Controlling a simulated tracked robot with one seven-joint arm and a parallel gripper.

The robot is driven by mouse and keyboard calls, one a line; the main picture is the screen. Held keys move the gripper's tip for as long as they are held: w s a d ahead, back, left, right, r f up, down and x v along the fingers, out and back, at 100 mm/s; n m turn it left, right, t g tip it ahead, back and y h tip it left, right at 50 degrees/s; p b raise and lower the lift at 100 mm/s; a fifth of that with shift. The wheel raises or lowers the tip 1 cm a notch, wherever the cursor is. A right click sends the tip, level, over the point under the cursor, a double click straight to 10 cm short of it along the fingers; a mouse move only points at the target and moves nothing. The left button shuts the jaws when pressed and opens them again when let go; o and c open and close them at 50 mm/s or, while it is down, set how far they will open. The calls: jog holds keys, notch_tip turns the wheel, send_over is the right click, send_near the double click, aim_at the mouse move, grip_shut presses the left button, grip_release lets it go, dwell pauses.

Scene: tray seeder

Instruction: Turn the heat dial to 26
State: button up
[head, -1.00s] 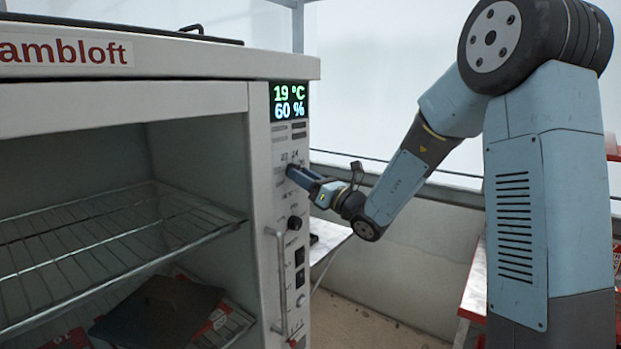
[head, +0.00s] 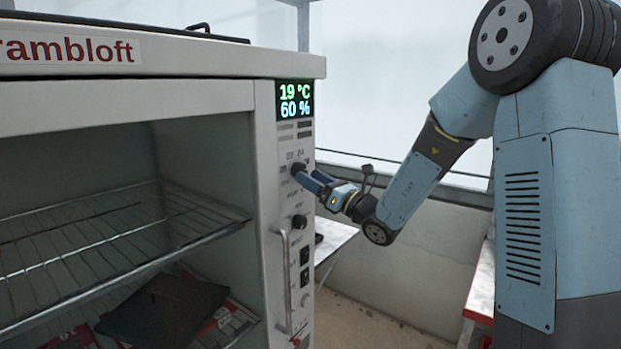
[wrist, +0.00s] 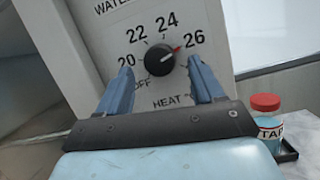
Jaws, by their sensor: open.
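The heat dial (wrist: 160,60) is a round black knob with a red pointer mark. In the wrist view the pointer aims up and right, about at the printed 26 (wrist: 195,40). The label HEAT stands below it, and OFF, 20, 22 and 24 run around its left and top. My gripper (wrist: 160,70) is open, with one blue finger on each side of the dial. I cannot tell whether the fingers touch it. In the head view my gripper (head: 306,179) is at the upper part of the control panel (head: 285,215), just under the display (head: 294,101), which reads 19 °C and 60 %.
Another black knob (head: 299,222), switches and a vertical handle (head: 284,280) sit lower on the panel. The cabinet's open bay with wire shelves (head: 100,232) is to the left.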

jog(key=v, duration=1.2)
jog(key=shift+a, duration=0.1)
jog(key=s+a+f+n+g+h, duration=0.1)
jog(key=s+a+n+g+h, duration=0.2)
jog(key=s+n+g, duration=0.45)
jog(key=s+a+n+g+h, duration=0.25)
jog(key=s+n+g, duration=0.25)
jog(key=s+n, duration=0.55)
jog(key=s+d+r+n+t+h, duration=0.1)
jog(key=s+d+n+h, duration=0.1)
jog(key=d+n+h, duration=0.1)
jog(key=s+d+n+t+h, duration=0.2)
jog(key=d+h, duration=0.3)
jog(key=d, duration=0.3)
jog(key=s+d+r+n+t+h, duration=0.1)
jog(key=s+d+n+t+h, duration=0.1)
jog(key=d, duration=0.4)
jog(key=shift+s+r+n+h, duration=0.35)
jog(key=shift+s+n+h, duration=0.6)
jog(key=shift+s, duration=0.2)
jog(key=shift+d+r, duration=0.2)
jog(key=shift+d, duration=0.15)
jog(key=shift+c, duration=0.4)
